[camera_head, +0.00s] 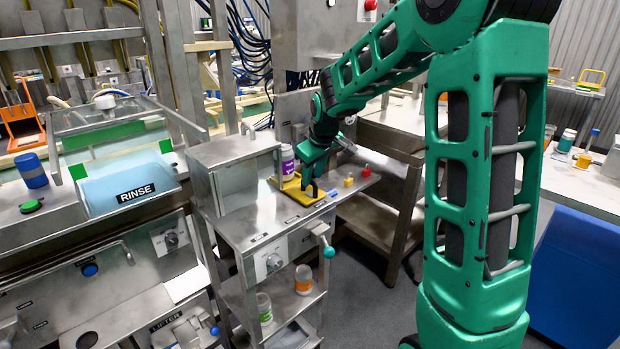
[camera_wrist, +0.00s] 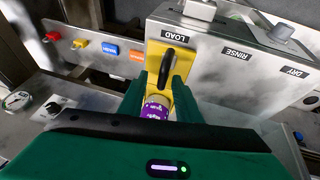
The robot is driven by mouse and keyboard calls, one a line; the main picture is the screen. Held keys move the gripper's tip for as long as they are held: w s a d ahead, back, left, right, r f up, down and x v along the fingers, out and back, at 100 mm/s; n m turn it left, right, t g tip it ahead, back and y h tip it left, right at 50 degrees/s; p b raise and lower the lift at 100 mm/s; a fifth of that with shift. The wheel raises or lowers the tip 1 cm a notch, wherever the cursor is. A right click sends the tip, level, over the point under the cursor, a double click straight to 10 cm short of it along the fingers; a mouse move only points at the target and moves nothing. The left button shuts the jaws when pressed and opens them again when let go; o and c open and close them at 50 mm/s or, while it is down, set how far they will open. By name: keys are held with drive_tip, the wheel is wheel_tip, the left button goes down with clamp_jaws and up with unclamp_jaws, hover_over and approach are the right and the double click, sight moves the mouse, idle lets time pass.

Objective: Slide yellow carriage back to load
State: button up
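The yellow carriage (camera_head: 298,196) lies on the steel machine top in the head view. It also shows in the wrist view (camera_wrist: 178,55), below the LOAD label, with a curved black handle (camera_wrist: 168,66) on it. A can with a purple label (camera_wrist: 154,108) shows between my fingers in the wrist view; in the head view the can (camera_head: 288,160) stands at the carriage's left side. My gripper (camera_wrist: 165,82) has its fingers apart, pointing down at the handle. Whether a finger touches the handle I cannot tell. In the head view, my gripper (camera_head: 313,178) partly hides the carriage.
A steel housing (camera_wrist: 235,60) marked LOAD, RINSE and DRY stands beside the carriage. Red (camera_wrist: 53,36), yellow (camera_wrist: 80,43) and blue (camera_wrist: 109,49) controls sit along a panel. A lower shelf holds jars (camera_head: 304,279). A rinse basin (camera_head: 125,180) is at left.

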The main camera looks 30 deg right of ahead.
drive_tip(key=v, duration=0.9)
drive_tip(key=shift+r, duration=0.45)
drive_tip(key=shift+s, duration=0.1)
drive_tip(key=s+d+f+m+g, duration=0.1)
drive_tip(key=s+f+m, duration=0.2)
drive_tip(key=s, duration=0.9)
drive_tip(key=s+d+f+m+g, duration=0.1)
drive_tip(key=s+f+m+g, duration=0.1)
drive_tip(key=s, duration=1.1)
drive_tip(key=s+d+f+m+g+y, duration=0.1)
drive_tip(key=s+f+m, duration=0.3)
drive_tip(key=s, duration=0.8)
drive_tip(key=shift+s+m+g, duration=0.2)
drive_tip(key=shift+m+g, duration=0.3)
drive_tip(key=shift+g, duration=0.1)
drive_tip(key=shift+w, duration=0.15)
drive_tip(key=shift+w+f, duration=0.2)
drive_tip(key=shift+w, duration=0.3)
